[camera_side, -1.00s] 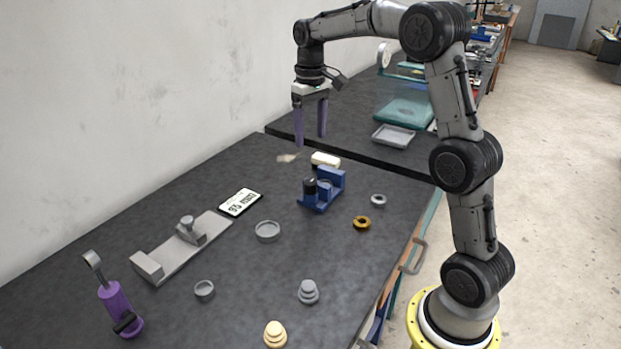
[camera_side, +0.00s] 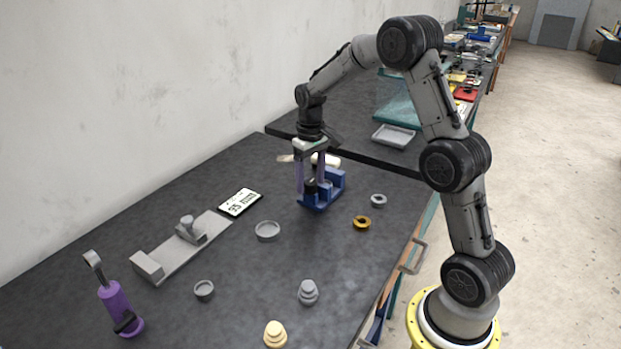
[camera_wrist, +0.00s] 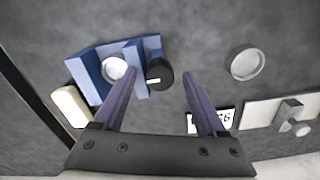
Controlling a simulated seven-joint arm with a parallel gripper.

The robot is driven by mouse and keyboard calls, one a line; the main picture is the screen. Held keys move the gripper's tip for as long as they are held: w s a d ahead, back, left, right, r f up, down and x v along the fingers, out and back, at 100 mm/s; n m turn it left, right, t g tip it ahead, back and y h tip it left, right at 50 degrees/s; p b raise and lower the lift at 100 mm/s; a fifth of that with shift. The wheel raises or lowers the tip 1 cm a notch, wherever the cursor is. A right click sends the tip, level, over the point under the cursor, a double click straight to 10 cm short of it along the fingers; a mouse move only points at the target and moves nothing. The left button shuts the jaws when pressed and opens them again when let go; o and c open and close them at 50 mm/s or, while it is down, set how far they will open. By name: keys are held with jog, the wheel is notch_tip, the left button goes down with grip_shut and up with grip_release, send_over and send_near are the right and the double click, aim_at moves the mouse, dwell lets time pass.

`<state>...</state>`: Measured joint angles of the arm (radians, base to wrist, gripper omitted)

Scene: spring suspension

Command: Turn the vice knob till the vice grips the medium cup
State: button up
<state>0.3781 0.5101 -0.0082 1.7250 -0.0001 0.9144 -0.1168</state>
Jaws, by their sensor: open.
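The blue vice (camera_side: 331,190) stands on the dark table, and it also shows in the wrist view (camera_wrist: 88,68). Its black knob (camera_wrist: 160,74) has a white mark and sits on the vice's right side in the wrist view. A round grey cup (camera_wrist: 115,68), seemingly the medium cup, sits between the vice's jaws; whether both jaws touch it I cannot tell. My gripper (camera_side: 311,186) points down over the knob, with purple fingers apart. In the wrist view my gripper (camera_wrist: 159,73) has the knob between its fingertips, closer to the left one. I see no clear contact.
A cream block (camera_wrist: 70,106) lies close behind the vice. Rings (camera_side: 362,222) lie to the right.

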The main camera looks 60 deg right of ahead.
grip_shut()
dwell(0.3)
jog(key=shift+m, duration=0.3)
jog(key=m, duration=0.4)
jog(key=shift+r+m, duration=0.1)
jog(key=shift+m, duration=2.3)
grip_release()
